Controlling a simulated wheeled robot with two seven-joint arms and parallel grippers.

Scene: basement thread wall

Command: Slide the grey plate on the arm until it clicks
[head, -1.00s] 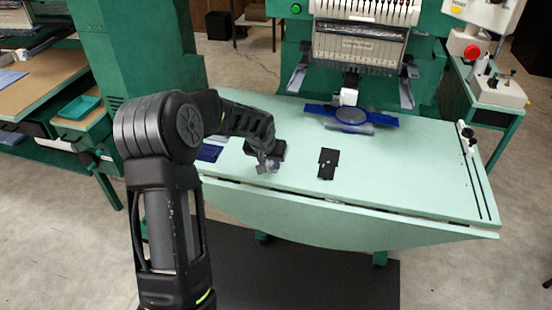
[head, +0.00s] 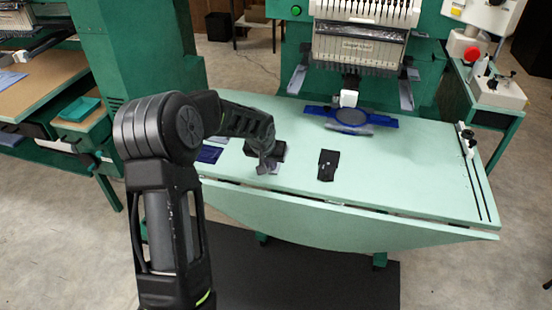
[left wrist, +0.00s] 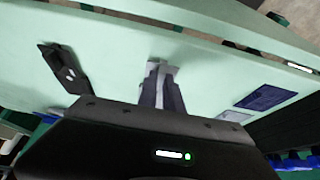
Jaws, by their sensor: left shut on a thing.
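My left gripper (head: 268,166) is over the left part of the pale green table in the head view. In the left wrist view its fingers (left wrist: 160,90) are shut on a small, narrow grey piece, which I take for the grey plate (left wrist: 153,72); the hand hides most of it. The machine's arm (head: 349,97) comes down at the back middle, over a blue frame (head: 318,109) with a grey round centre. It is well apart from my gripper. My right gripper is not in view.
A dark flat piece (head: 328,164) lies on the table (head: 410,170) to the right of my gripper; it also shows in the left wrist view (left wrist: 62,68). A dark blue piece (head: 208,154) lies to the left. The table's right side holds a slotted rail (head: 477,175).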

